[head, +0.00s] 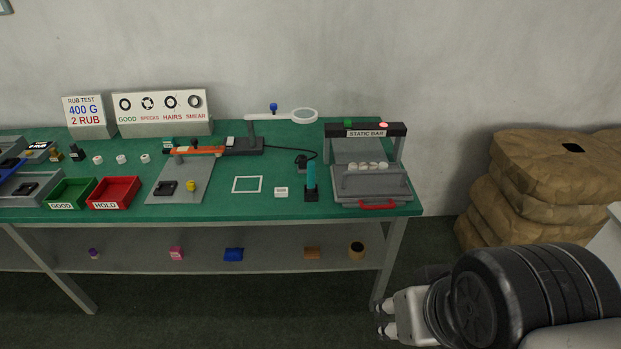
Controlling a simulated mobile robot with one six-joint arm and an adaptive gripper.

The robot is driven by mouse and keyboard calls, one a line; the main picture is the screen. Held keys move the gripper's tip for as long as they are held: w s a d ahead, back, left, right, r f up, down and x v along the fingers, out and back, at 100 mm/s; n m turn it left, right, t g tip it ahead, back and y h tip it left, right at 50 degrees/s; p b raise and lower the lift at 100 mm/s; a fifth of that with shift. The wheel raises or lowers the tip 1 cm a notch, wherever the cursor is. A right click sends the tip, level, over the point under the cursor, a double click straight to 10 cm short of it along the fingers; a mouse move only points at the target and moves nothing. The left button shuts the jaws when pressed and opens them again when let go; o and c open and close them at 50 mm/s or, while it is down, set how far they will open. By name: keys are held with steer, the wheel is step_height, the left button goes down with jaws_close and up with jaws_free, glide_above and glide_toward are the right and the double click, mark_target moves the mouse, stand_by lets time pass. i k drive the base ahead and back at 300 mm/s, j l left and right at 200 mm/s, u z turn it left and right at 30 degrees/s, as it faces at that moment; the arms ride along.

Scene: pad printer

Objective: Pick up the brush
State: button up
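No thing in view is plainly recognizable as the brush. My gripper (384,318) is at the lower right, in front of the table's right leg and apart from both. Its two pale fingers are spread with a gap between them, and nothing shows in it.
The static bar unit (365,131) stands at the table's right end. Green (68,194) and red (115,194) bins sit left.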

mark_target(310, 165)
steer(key=i+j+z, duration=0.7)
steer(key=j, duration=0.25)
steer(key=i+j+z, duration=0.2)
steer(key=j, duration=0.25)
steer(key=i+j+z, duration=0.25)
steer(key=j, duration=0.2)
steer(key=i+l, duration=0.05)
